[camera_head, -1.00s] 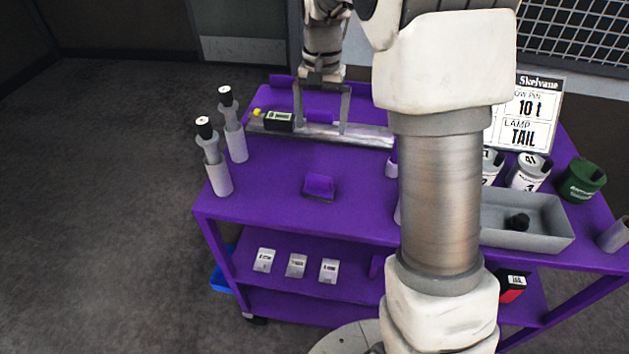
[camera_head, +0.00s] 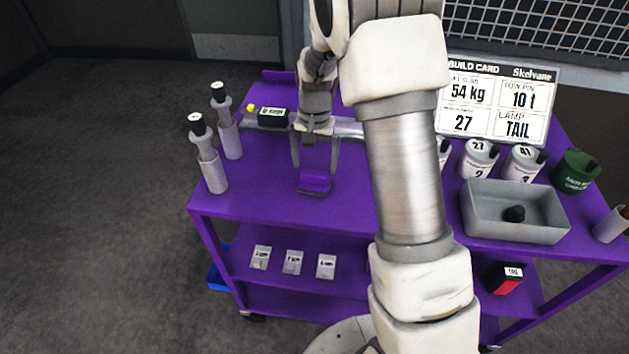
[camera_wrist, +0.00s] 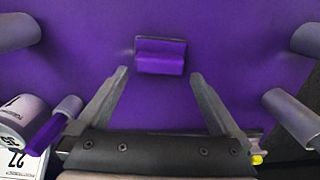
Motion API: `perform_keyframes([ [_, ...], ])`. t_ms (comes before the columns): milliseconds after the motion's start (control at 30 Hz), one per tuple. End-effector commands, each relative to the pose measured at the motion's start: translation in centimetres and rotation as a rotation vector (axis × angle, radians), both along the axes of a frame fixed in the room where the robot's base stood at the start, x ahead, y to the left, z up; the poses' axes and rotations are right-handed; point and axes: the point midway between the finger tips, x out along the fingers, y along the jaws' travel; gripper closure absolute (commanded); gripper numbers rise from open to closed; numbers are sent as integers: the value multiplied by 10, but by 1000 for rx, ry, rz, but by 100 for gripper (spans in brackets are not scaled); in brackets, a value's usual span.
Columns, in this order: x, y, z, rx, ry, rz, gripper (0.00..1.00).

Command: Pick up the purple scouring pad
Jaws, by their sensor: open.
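The purple scouring pad (camera_head: 314,183) lies on the purple cart top, left of my arm in the head view. It has a raised purple block and a darker flat edge. In the wrist view the pad (camera_wrist: 160,56) sits beyond the fingertips, roughly centred between them. My gripper (camera_head: 315,172) is open and empty, with its two fingers above the cart top at the far side of the pad. In the wrist view my gripper (camera_wrist: 157,75) shows the fingers spread wider than the pad, with no visible contact.
Two grey cylinders with black caps (camera_head: 210,160) (camera_head: 226,125) stand at the left edge. A grey bin (camera_head: 512,222) holding a black knob, white canisters (camera_head: 478,160) and a green canister (camera_head: 574,172) stand right. A build card (camera_head: 497,100) stands behind. Cart top around the pad is clear.

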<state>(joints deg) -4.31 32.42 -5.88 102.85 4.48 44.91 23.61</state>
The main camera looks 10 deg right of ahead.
Motion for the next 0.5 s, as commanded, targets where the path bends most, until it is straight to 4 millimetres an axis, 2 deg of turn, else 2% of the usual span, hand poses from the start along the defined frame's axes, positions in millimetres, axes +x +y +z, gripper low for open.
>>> perform_keyframes([
  [100,-7,2,-20,0,4,1,0],
  [233,-6,2,-36,0,4,1,0],
  [500,-6,2,-42,0,0,1,0],
])
